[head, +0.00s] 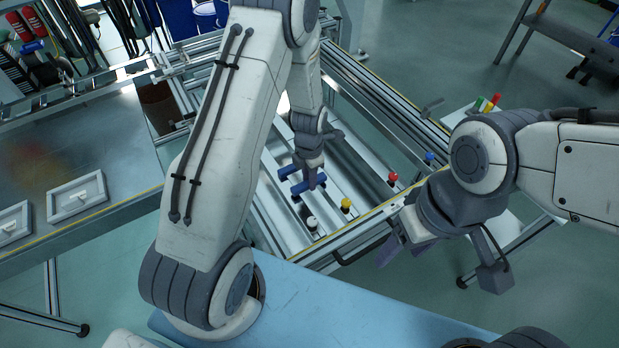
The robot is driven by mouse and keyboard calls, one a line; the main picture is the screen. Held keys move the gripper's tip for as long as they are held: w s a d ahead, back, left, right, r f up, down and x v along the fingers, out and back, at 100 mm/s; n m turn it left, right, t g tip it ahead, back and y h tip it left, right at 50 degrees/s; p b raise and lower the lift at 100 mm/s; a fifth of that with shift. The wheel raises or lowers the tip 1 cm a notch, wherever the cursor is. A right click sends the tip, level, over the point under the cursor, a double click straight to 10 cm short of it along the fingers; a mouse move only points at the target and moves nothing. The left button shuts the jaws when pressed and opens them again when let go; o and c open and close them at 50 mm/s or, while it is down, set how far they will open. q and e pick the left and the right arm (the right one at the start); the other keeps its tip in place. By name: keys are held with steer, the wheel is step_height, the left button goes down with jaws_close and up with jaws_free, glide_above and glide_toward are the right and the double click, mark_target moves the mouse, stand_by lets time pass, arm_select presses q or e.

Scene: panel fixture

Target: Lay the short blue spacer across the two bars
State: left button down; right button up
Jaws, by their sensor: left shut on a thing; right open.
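My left gripper (309,181) reaches down over the panel fixture and is shut on the short blue spacer (296,188). The fingers partly hide the spacer. It is over the long pale bars (281,212) of the fixture; I cannot tell whether it touches them. My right gripper (402,250) is open and empty, in front of the fixture's front right edge, well apart from the spacer.
White, yellow (346,204), red (392,177) and blue (430,157) knobs line the fixture's front side. A white tray (462,114) with coloured pieces stands right. A bench with white frames (77,197) is left. My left arm hides much of the fixture's left part.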

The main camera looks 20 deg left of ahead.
arm_select(q)
steer(key=shift+f+b, duration=0.3)
steer(key=shift+f, duration=0.3)
steer(key=c, duration=0.6)
jaws_free()
steer(key=shift+r, duration=0.1)
steer(key=s+d+r+m+p, duration=0.1)
steer(key=s+d+r+m, duration=0.2)
steer(key=r, duration=0.5)
steer(key=d+r+m+p, duration=0.1)
steer(key=d+r+m, duration=0.25)
steer(key=r, duration=0.55)
steer(key=s+d+r+m+p, duration=0.1)
steer(key=s+d+r+m, duration=0.1)
steer(key=s+r+m, duration=0.2)
steer(key=s+d+r+m+p, duration=0.2)
steer(key=s+r+m, duration=0.3)
steer(key=s+m, duration=0.5)
steer(key=s+d+r+m+h+p, duration=0.1)
steer(key=s+d+r+m, duration=0.2)
steer(key=m, duration=1.2)
steer(key=shift+s+d+r, duration=0.1)
steer(key=shift+s+r, duration=0.25)
steer(key=shift+s, duration=0.3)
steer(key=shift+s+d+r, duration=0.1)
steer(key=shift+s+r, duration=0.2)
steer(key=shift+s, duration=0.3)
steer(key=shift+s+d+r, duration=0.1)
steer(key=shift+s+r, duration=0.25)
steer(key=shift+s, duration=0.3)
